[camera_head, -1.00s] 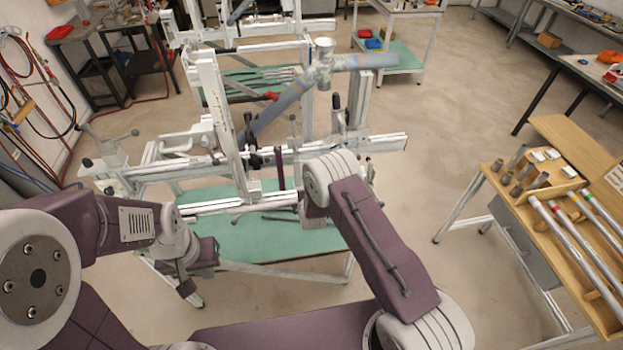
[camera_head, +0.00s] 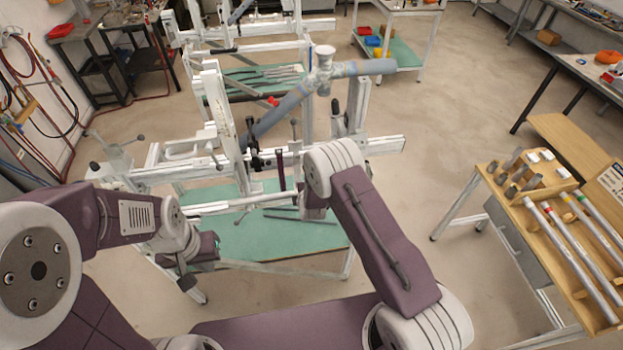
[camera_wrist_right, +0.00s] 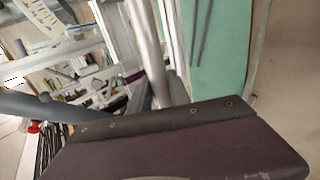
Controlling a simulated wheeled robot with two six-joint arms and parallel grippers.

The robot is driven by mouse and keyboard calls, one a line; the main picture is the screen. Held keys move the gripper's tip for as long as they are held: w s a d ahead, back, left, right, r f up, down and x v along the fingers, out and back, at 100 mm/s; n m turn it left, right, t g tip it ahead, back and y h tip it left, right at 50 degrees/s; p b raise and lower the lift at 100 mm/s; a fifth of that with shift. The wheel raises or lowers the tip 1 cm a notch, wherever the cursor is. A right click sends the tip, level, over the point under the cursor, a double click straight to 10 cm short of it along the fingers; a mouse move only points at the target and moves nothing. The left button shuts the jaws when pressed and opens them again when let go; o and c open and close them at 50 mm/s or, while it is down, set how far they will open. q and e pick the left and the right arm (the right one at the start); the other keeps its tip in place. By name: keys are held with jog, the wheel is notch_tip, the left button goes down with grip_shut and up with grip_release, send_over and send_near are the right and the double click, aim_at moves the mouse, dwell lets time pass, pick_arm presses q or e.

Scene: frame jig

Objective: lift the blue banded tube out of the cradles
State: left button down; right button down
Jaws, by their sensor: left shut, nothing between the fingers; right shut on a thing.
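A plain silvery tube (camera_head: 232,205) lies level across the front of the white jig frame, above the green shelf. It also shows in the right wrist view (camera_wrist_right: 146,42), running up from my right gripper (camera_wrist_right: 160,92), which is shut on it. No blue band shows on the visible part. In the head view my right forearm hides the right fingers and the tube's right end. I cannot tell whether the tube touches its cradles. My left gripper (camera_head: 187,282) is shut and empty, below and in front of the tube's left end.
The jig's long white rail (camera_head: 365,147) and a grey-blue pipe joint (camera_head: 293,101) stand behind the tube. Dark rods lie on the green shelf (camera_head: 255,240). A wooden rack (camera_head: 540,238) with several banded tubes stands at the right. Open floor lies between.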

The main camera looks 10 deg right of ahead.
jog(key=shift+r+p, duration=1.25)
jog(key=shift+r, duration=0.75)
jog(key=shift+p+v, duration=0.75)
jog(key=shift+v, duration=0.1)
jog(key=p+v, duration=0.2)
jog(key=v, duration=0.6)
jog(key=shift+s, duration=0.5)
